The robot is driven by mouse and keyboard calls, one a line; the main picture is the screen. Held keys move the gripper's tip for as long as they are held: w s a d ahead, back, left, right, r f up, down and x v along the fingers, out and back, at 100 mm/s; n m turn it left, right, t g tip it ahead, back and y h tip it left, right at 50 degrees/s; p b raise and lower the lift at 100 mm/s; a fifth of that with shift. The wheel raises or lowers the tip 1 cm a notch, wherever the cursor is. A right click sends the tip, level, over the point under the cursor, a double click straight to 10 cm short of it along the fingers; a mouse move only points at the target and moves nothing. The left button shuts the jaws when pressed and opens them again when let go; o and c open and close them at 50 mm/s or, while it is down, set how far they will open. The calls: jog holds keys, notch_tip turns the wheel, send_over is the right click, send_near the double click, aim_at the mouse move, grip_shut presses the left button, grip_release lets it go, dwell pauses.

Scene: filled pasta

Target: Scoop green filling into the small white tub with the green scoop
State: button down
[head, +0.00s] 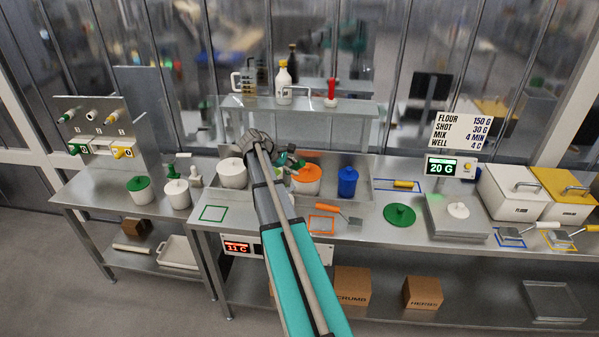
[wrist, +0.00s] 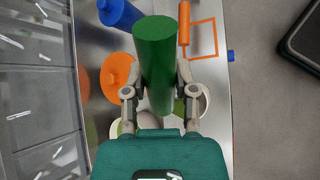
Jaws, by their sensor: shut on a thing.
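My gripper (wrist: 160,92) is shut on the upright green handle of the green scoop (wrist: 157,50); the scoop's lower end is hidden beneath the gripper. In the head view my gripper (head: 290,159) is over the back of the counter, beside the orange-lidded pot (head: 306,181). In the wrist view a pale round rim (wrist: 205,98) shows partly at the gripper's right, and white and green shapes show at its lower left; I cannot tell which holds filling.
A green lid (head: 399,214) lies flat on the counter left of the scale. A blue pot (head: 347,182) and a white lidded pot (head: 232,173) stand at the back. An orange-handled scoop (head: 350,219) lies by the orange outline. The green outline (head: 213,213) is empty.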

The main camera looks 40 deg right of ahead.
jog(key=shift+w+a+r+n+g+h+b, duration=0.1)
jog(key=shift+w+r+n+g+h+b, duration=0.1)
jog(key=shift+w+g, duration=0.35)
jog(key=shift+w+a+r+n+g+h+b, duration=0.15)
jog(key=shift+w+g, duration=0.1)
jog(key=shift+w, duration=0.5)
jog(key=shift+w+a+r+n+g+h+b, duration=0.2)
jog(key=shift+w+g+b, duration=0.2)
jog(key=shift+w, duration=0.2)
jog(key=shift+w+a+r+n+g+h+b, duration=0.15)
jog(key=shift+w+g+b, duration=0.2)
jog(key=shift+w, duration=0.25)
jog(key=shift+d, duration=0.1)
jog(key=shift+s, duration=0.15)
jog(key=shift+s+t+p, duration=0.35)
jog(key=shift+s+p, duration=0.1)
jog(key=shift+s, duration=0.1)
jog(key=s+t, duration=0.1)
jog(key=s+f+m+t+y+p, duration=0.1)
jog(key=s, duration=0.1)
jog(key=s+d, duration=0.1)
jog(key=s, duration=0.1)
jog(key=shift+f+m+t+y+p, duration=0.3)
jog(key=shift+t+p, duration=0.1)
jog(key=s+d+f+m+t+y+b, duration=0.1)
jog(key=s+f+m+t+b, duration=0.1)
jog(key=s+f+t, duration=0.3)
jog(key=shift+s+d+t+y, duration=0.35)
jog(key=shift+s+t, duration=0.25)
jog(key=shift+s, duration=0.25)
